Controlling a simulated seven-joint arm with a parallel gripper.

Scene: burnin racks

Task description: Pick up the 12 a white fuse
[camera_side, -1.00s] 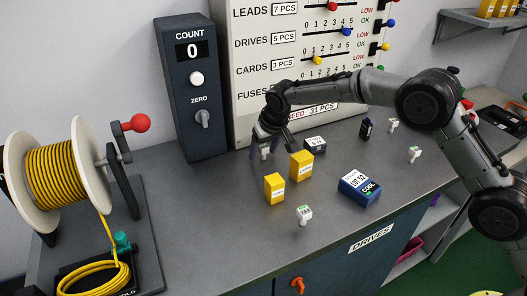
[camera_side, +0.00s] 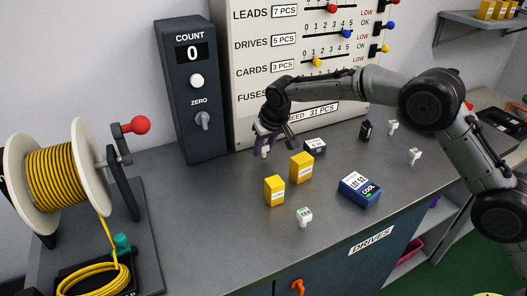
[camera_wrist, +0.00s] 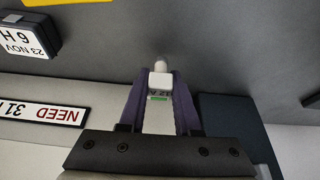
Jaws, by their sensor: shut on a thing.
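My gripper (camera_side: 264,145) is at the back of the bench, in front of the panel. In the wrist view its purple fingers (camera_wrist: 160,84) are shut on a white fuse (camera_wrist: 161,92) with a printed label that seems to read 12 A and a green stripe. The fuse's rounded tip points away from the palm. In the side view only a small part of this fuse (camera_side: 265,153) shows below the fingers, and I cannot tell whether it clears the bench. Other white fuses stand at the front (camera_side: 304,217) and at the right (camera_side: 393,128), (camera_side: 414,156).
Two yellow boxes (camera_side: 301,167), (camera_side: 274,190) stand in front of my gripper. A dark labelled box (camera_side: 315,146), a blue box (camera_side: 360,188) and a small dark item (camera_side: 366,130) are to the right. The count box (camera_side: 190,90) stands close on the left.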

